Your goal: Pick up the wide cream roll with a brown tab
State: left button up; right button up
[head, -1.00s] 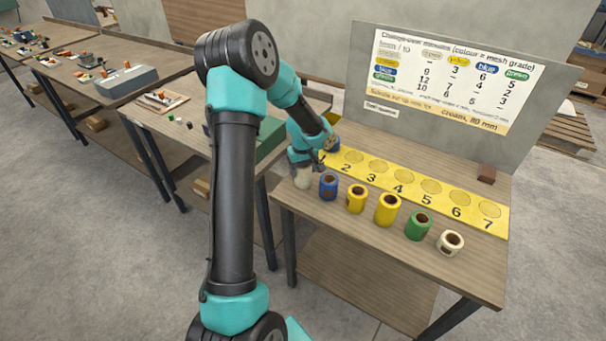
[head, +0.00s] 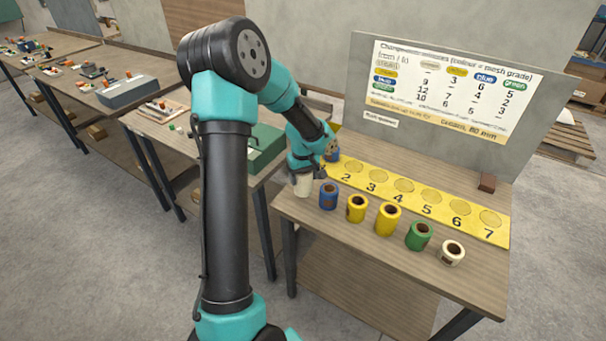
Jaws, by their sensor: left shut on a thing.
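A tall cream roll (head: 303,188) stands at the left end of the row of rolls, by the table's left edge. My left gripper (head: 304,174) comes down on it from above and is shut on it. The gripper covers the top of this roll, and I cannot make out a brown tab on it. It seems to be at table level still; I see no clear gap under it. A shorter cream roll (head: 453,252) stands at the right end of the row, apart from the gripper. My right gripper is not in view.
Between the cream rolls stand a blue roll (head: 328,196), two yellow rolls (head: 356,208) and a green roll (head: 419,235). The blue one is close beside my gripper. Behind them lies a yellow numbered strip (head: 405,198), and a board (head: 455,85) with a chart stands at the back.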

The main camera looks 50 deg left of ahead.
pick_arm(q)
jog(key=s+d+r, duration=0.1)
jog(key=s+d, duration=0.7)
jog(key=d, duration=0.2)
jog(key=shift+s, duration=0.4)
jog(key=shift+r, duration=0.15)
